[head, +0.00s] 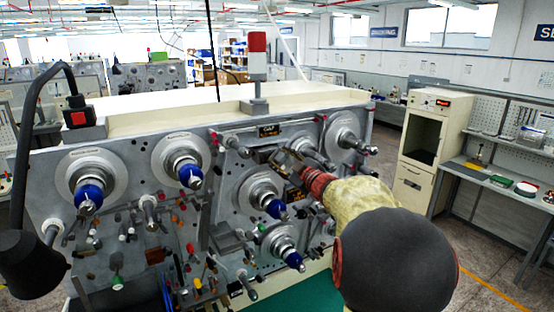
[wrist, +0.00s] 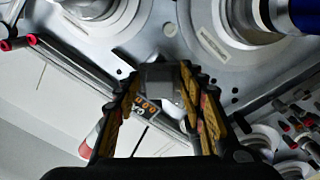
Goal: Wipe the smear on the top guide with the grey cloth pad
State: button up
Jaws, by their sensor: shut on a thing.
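My gripper (head: 287,163) is in front of the upper middle of the winding machine's grey face. In the wrist view, its two dark and yellow fingers (wrist: 163,98) are shut on a grey block, which looks like the grey cloth pad (wrist: 160,82). The pad is close to the panel; I cannot tell whether it touches. A grey rod with a red end (head: 232,143) lies left of my gripper and may be the top guide. Red-ended rods also show at the left of the wrist view (wrist: 65,62). I cannot make out any smear.
Blue-tipped spindles (head: 88,195) stick out from the machine face, one (head: 272,206) just below my gripper. A small display (head: 269,131) sits above it. A red and white beacon (head: 257,55) stands on the machine's cream top. Many knobs and pegs crowd the lower panel.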

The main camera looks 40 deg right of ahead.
aim_at(260, 158)
jog(key=shift+s+d, duration=0.25)
jog(key=shift+d, duration=0.6)
jog(key=shift+w+a+r+b, duration=0.1)
jog(key=shift+w+a+b, duration=0.3)
jog(key=shift+a, duration=0.9)
jog(key=shift+w+a+f+b, duration=0.1)
jog(key=shift+w+a+b, duration=0.15)
jog(key=shift+a+b, duration=0.7)
jog(key=shift+w+a+r+b, duration=0.1)
jog(key=shift+w+a+b, duration=0.15)
jog(key=shift+a, duration=1.35)
jog(key=shift+v, duration=2.9)
jog(key=shift+s, duration=0.15)
jog(key=p+v, duration=0.1)
jog(key=v, duration=0.1)
jog(key=shift+s, duration=0.35)
